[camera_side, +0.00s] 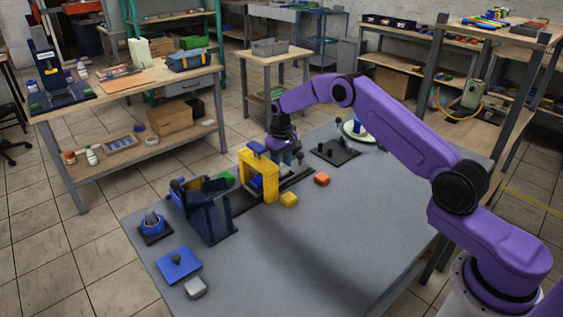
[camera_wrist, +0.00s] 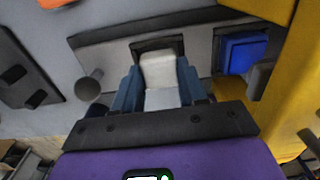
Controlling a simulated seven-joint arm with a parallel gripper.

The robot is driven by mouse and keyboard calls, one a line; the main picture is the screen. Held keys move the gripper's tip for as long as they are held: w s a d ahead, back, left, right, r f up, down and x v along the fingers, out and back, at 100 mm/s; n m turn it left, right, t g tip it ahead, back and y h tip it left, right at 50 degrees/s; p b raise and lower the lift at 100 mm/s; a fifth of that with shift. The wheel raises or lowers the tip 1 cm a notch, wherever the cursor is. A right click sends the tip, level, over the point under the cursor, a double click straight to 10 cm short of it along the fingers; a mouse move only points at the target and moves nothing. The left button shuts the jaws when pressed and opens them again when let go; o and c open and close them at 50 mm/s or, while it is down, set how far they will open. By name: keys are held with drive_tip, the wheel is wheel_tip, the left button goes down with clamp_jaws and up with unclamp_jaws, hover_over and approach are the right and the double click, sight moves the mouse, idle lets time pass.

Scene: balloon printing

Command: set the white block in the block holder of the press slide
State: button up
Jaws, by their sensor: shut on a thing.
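My gripper (camera_wrist: 160,70) is shut on the white block (camera_wrist: 159,71), with one blue finger on each side of it. The block is at the dark, square-edged block holder (camera_wrist: 175,42) on the grey press slide (camera_wrist: 105,52). The holder's edge shows just beyond the block; whether the block rests on its floor or is slightly above is hidden. In the side view my gripper (camera_side: 288,156) is low over the slide, just behind the yellow press frame (camera_side: 246,172), and the white block cannot be made out there.
A blue part (camera_wrist: 243,52) sits beside the holder, at the press. A grey round knob (camera_wrist: 88,88) stands left of my fingers. Orange (camera_side: 321,179), yellow (camera_side: 289,200) and pale grey (camera_side: 195,287) blocks lie on the table. The table's front middle is clear.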

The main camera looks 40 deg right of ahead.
drive_tip(key=shift+f, duration=0.3)
idle(0.5)
drive_tip(key=o, duration=1)
drive_tip(key=shift+c, duration=0.2)
drive_tip(key=shift+r, duration=0.1)
